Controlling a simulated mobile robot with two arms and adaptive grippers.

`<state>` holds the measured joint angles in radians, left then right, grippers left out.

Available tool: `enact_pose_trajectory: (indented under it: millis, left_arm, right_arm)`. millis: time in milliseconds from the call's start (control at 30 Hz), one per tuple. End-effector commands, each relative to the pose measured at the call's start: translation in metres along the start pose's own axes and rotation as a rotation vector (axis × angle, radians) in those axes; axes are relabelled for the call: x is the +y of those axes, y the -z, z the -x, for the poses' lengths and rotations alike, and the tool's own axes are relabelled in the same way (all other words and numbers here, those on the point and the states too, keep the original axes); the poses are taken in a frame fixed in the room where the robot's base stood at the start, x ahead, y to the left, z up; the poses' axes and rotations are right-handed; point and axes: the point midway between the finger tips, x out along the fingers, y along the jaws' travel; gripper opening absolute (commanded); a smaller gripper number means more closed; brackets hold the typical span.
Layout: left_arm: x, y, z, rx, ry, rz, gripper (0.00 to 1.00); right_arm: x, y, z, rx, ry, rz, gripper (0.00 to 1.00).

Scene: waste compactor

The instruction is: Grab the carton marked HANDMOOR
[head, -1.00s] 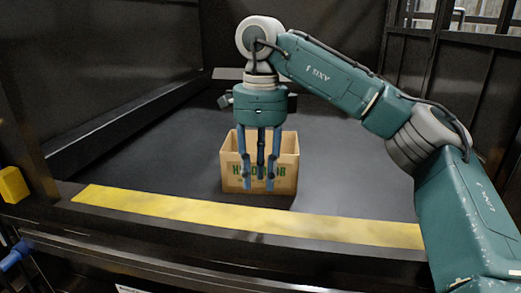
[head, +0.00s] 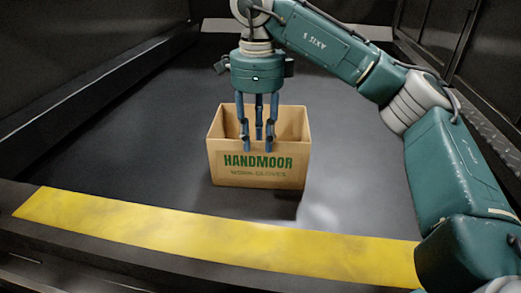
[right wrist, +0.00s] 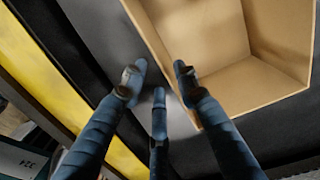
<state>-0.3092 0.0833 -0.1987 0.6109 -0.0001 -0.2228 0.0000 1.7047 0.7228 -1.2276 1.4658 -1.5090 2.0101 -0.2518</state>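The HANDMOOR carton (head: 258,176) is an open-topped tan box with green lettering, upright on the dark floor behind the yellow strip. My right gripper (head: 257,148) points down over its near side. Its blue fingers are spread and empty, with two fingertips overlapping the top of the front wall in the head view. In the right wrist view, the carton (right wrist: 240,85) shows its empty inside, and its near wall edge passes between the spread fingers of the right gripper (right wrist: 157,82). I cannot tell whether any finger touches the wall. My left gripper is out of view.
A yellow strip (head: 200,228) marks the front ledge. Dark walls stand at the left (head: 90,60) and right of the compactor. The floor (head: 150,140) around the carton is clear.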

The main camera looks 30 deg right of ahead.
Motion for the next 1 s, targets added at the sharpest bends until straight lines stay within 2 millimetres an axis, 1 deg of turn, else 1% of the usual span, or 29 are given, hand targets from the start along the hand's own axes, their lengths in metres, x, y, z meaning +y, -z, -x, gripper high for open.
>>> enact_pose_trajectory:
  millis: [167, 267, 400, 500, 700, 767, 800, 867, 1000]
  left_arm:
    - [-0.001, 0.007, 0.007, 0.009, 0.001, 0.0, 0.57]
    - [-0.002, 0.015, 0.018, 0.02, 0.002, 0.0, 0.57]
    - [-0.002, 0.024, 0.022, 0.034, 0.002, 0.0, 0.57]
    - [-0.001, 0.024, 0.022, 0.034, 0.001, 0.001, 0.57]
    - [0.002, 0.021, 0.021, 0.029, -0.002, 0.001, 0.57]
    - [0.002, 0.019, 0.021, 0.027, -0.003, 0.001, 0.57]
    - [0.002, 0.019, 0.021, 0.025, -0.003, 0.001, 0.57]
    - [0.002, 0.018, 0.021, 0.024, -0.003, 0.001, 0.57]
    - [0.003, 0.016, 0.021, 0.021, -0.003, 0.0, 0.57]
  right_arm:
    - [-0.001, 0.0, -0.015, 0.003, -0.003, -0.001, 0.3]
    - [-0.002, 0.001, -0.028, 0.003, -0.004, -0.001, 0.3]
    - [-0.003, 0.0, -0.048, 0.002, -0.001, -0.001, 0.3]
    - [-0.003, -0.001, -0.054, 0.0, 0.0, 0.0, 0.3]
    - [-0.003, -0.001, -0.055, -0.001, 0.0, 0.0, 0.3]
    - [-0.003, -0.001, -0.055, -0.001, 0.0, 0.0, 0.18]
    - [-0.003, -0.001, -0.055, -0.001, 0.0, 0.0, 0.1]
    - [-0.003, -0.001, -0.055, -0.001, 0.0, 0.0, 0.0]
    - [-0.003, -0.001, -0.054, -0.001, 0.0, 0.0, 0.0]
